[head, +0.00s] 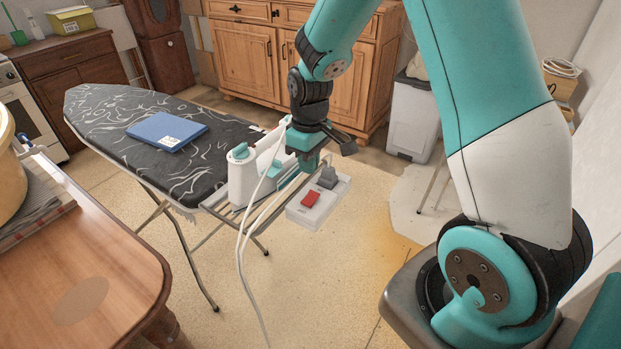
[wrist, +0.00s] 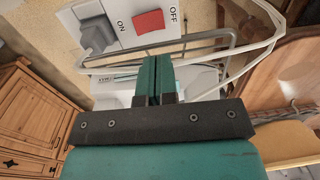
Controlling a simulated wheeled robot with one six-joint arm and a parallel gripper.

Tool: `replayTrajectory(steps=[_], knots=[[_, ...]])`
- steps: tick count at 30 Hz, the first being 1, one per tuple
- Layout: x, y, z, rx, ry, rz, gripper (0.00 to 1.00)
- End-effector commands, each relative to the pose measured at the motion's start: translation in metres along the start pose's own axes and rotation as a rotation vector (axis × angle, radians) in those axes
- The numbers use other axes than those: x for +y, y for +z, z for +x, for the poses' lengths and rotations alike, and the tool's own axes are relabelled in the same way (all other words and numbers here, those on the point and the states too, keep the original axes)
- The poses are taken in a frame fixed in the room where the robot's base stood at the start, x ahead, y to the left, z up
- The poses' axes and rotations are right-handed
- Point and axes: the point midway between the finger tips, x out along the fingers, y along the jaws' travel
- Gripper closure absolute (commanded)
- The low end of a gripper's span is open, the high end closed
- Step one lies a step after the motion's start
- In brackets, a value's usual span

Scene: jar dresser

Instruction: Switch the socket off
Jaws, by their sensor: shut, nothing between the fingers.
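The socket (head: 319,201) is a white block with a red rocker switch (head: 310,199) and a grey plug (head: 327,178) in it. It sits at the end of the ironing board. In the wrist view the socket (wrist: 119,38) shows at the top, with the red switch (wrist: 149,21) between the printed words ON and OFF. The grey plug (wrist: 96,36) is left of the ON label. My gripper (wrist: 156,60) is shut and empty, its fingertips just below the red switch in the picture. I cannot tell whether they touch the socket.
A white and teal iron (head: 250,175) stands beside the socket, with white cables hanging down. The ironing board (head: 105,112) carries a blue folded item (head: 166,131). A wooden table (head: 90,270) is at the front left. A white bin (head: 412,115) stands behind.

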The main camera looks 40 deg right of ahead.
Motion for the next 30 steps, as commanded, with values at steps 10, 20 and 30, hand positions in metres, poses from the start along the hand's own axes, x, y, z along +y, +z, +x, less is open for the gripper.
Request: replayTrajectory(steps=[10,20,30], knots=[[-0.006,0.000,-0.042,0.000,0.000,-0.001,1.00],[-0.007,0.000,-0.043,0.000,0.000,0.000,1.00],[-0.016,0.001,-0.050,0.011,-0.007,-0.008,1.00]])
